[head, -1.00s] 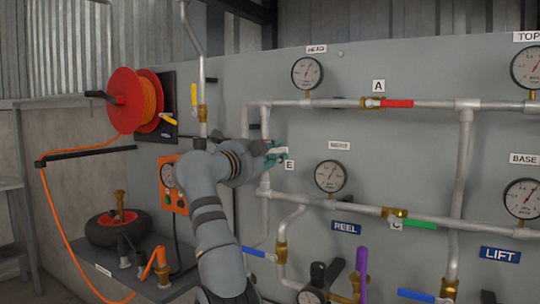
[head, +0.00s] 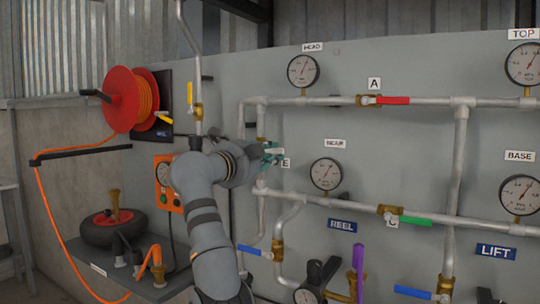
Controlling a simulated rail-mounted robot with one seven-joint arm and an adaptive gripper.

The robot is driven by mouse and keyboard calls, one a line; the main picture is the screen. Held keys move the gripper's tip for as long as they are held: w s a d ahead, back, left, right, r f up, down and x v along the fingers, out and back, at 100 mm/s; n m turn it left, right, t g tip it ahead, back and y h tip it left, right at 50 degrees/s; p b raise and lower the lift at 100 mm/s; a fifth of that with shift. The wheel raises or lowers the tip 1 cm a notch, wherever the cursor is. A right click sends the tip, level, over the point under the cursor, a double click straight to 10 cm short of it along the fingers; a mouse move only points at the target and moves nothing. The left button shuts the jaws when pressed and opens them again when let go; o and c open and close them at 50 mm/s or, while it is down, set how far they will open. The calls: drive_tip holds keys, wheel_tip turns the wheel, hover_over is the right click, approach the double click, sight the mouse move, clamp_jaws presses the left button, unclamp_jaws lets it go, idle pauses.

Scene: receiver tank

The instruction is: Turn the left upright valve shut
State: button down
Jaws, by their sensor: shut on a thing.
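The left upright valve, by the label E (head: 286,163), sits on the upright pipe at the left of the grey panel. A bit of its brass body (head: 262,139) shows above my gripper. Its pale handle (head: 275,151) points to the right, away from the upright pipe. My gripper (head: 271,154), with teal fingertips, is shut on this handle. The gripper and wrist hide most of the valve body and the pipe behind it, so the handle's exact angle is hard to tell.
Gauges HEAD (head: 303,71) and REAR (head: 326,174) are on the panel nearby. The red-handled valve A (head: 385,100) is to the right, a blue handle (head: 254,250) below. An orange hose reel (head: 137,99) and a shelf (head: 120,268) are at the left.

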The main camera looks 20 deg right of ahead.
drive_tip(key=shift+f, duration=0.1)
drive_tip(key=c, duration=1.5)
unclamp_jaws()
drive_tip(key=shift+a, duration=0.1)
drive_tip(key=v, duration=1.1)
drive_tip(key=shift+s+a, duration=0.25)
drive_tip(key=shift+s, duration=0.1)
drive_tip(key=shift+x, duration=5.95)
drive_tip(key=shift+w, duration=0.1)
